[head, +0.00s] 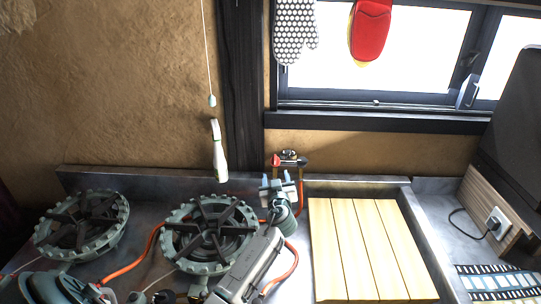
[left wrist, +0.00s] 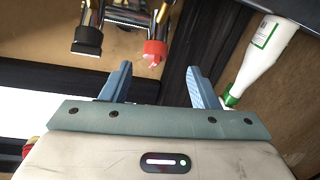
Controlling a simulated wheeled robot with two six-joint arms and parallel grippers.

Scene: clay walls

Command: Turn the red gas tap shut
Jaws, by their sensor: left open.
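The red gas tap (head: 277,160) is a small red knob on the left end of a fitting low on the back wall. My left gripper (head: 277,180) is open and empty, just below and in front of the tap in the head view. In the left wrist view its two blue fingers (left wrist: 158,68) are spread apart, with the red tap showing beyond them and between their lines. No contact is visible. My right gripper is in neither view.
A dark knob (left wrist: 87,40) sits beside the red one. Orange hose (head: 300,195) runs down from the fitting. Two burners (head: 210,232) (head: 82,224) stand at left, a slatted wooden board (head: 365,245) at right.

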